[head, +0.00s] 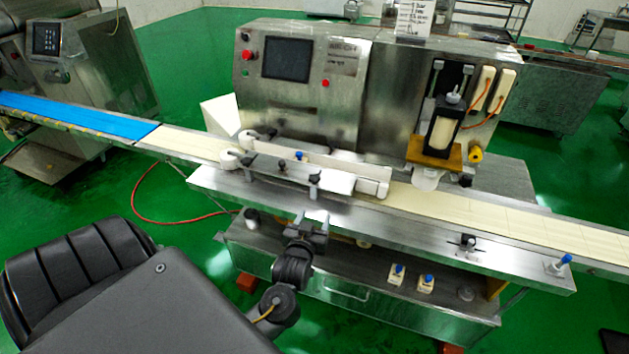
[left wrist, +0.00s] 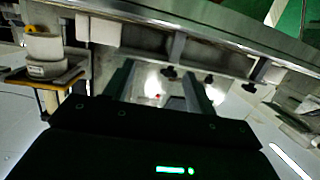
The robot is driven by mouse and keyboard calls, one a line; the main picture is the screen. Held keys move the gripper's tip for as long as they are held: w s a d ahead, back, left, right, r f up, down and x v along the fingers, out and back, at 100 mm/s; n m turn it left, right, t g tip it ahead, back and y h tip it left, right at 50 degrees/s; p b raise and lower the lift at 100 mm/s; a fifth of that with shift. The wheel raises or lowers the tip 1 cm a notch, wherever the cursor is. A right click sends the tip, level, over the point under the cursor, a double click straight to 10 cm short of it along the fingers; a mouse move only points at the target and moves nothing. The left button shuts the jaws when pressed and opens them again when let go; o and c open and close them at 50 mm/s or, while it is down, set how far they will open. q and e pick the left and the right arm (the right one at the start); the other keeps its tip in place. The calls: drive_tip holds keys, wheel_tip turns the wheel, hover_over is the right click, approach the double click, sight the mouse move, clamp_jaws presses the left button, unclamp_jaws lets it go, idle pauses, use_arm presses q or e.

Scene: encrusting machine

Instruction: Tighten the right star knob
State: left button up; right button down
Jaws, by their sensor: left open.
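Dark knobs sit along the conveyor's guide rail on the encrusting machine (head: 300,75). The right one of the front pair (head: 314,178) stands near the white roller, with another dark knob (head: 282,165) to its left. I cannot tell from the picture how tight either is. My left gripper (head: 312,218) is in front of the conveyor's metal edge, below the right knob and apart from it. Its two fingers also show in the left wrist view (left wrist: 158,88), spread with nothing between them. Dark knobs (left wrist: 168,73) show near the fingers there. My right gripper does not show.
The cream conveyor belt (head: 460,203) runs across the machine, joining a blue belt (head: 75,115) at left. A metal shelf with small blue-topped switches (head: 397,274) lies below the front edge. A blue-handled knob (head: 566,259) stands at the far right corner.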

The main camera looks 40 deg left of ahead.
sight(313, 183)
use_arm(q)
drive_tip(key=a+r+y, duration=0.1)
drive_tip(key=w+a+r+n+y, duration=0.1)
drive_tip(key=a+y, duration=0.1)
drive_tip(key=shift+w+r+t, duration=0.3)
drive_tip(key=shift+r+t, duration=0.1)
drive_tip(key=p+x, duration=0.1)
drive_tip(key=x, duration=0.9)
drive_tip(key=shift+w+a+f+p, duration=0.1)
drive_tip(key=shift+w+a+p, duration=0.05)
drive_tip(key=shift+w+p, duration=0.2)
drive_tip(key=shift+c, duration=0.2)
drive_tip(key=shift+s, duration=0.1)
drive_tip(key=c, duration=0.9)
